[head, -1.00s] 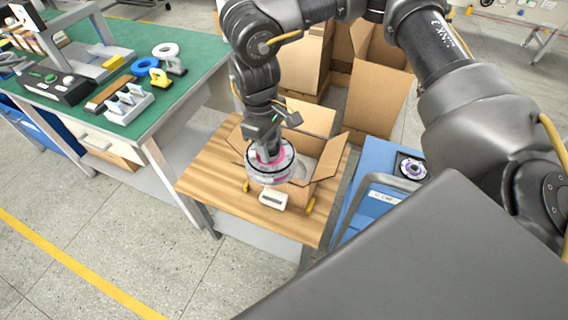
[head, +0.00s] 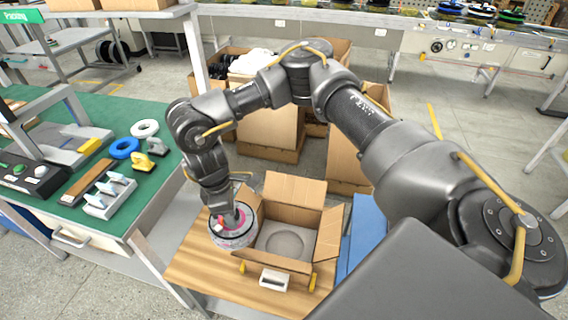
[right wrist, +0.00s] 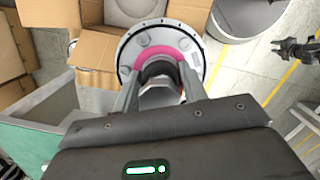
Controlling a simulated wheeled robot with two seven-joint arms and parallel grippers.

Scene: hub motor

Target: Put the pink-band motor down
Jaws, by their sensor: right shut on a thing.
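The pink-band motor (head: 233,236) is a round grey hub with a pink ring. My right gripper (head: 232,214) is shut on it from above, at the left side of the open cardboard box (head: 328,235). In the right wrist view the motor (right wrist: 186,32) shows its flange and pink ring, with my two fingers (right wrist: 160,92) closed around its dark central shaft. I cannot tell whether its underside touches the wooden table (head: 195,268). A dark gripper, my left one (right wrist: 280,48), shows small at the right edge of the right wrist view, its fingers apart.
The box has its flaps up and a round recess in its insert (head: 285,243). A white label device (head: 273,280) stands at its front. A green bench (head: 150,190) with rings and a rack is to the left. A blue case (head: 366,235) is at the right.

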